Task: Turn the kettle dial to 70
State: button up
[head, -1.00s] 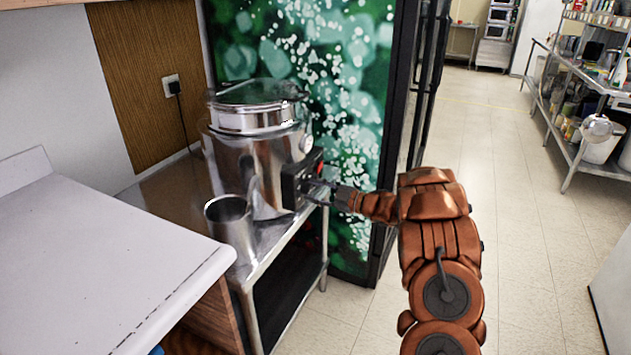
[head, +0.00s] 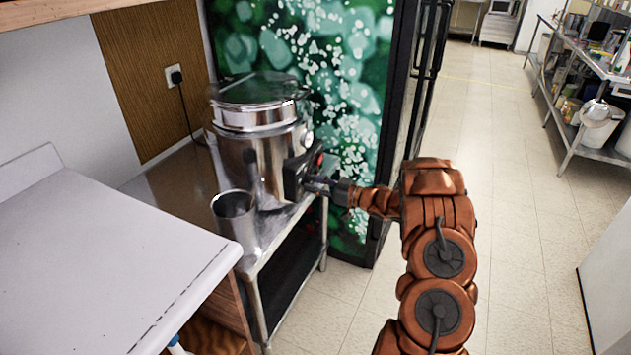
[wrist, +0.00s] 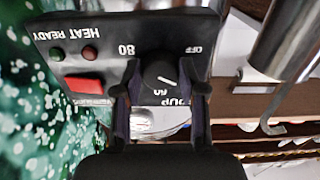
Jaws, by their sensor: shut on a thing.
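The kettle (head: 232,158) is a shiny steel urn with a lid, standing on a steel table against the wall. A black control box (head: 293,178) sits on its right side. In the wrist view the box's panel (wrist: 60,40) appears upside down, with HEAT and READY lamps, a red switch (wrist: 84,84) and the marks OFF, 80 and 60. My gripper (head: 318,185) is at the box. In the wrist view its two fingers are shut on the black dial (wrist: 158,72), one on each side. A short white line shows on the dial, slanting down to the right; its exact reading is unclear.
A steel cup (head: 232,215) stands in front of the kettle. A white counter (head: 110,250) is at the left front. A green-patterned cabinet (head: 350,90) stands close behind my gripper. Open floor (head: 510,190) lies to the right.

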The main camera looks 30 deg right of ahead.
dwell(0.3)
jog(key=o, duration=1.1)
jog(key=shift+s, duration=0.1)
jog(key=v, duration=1.2)
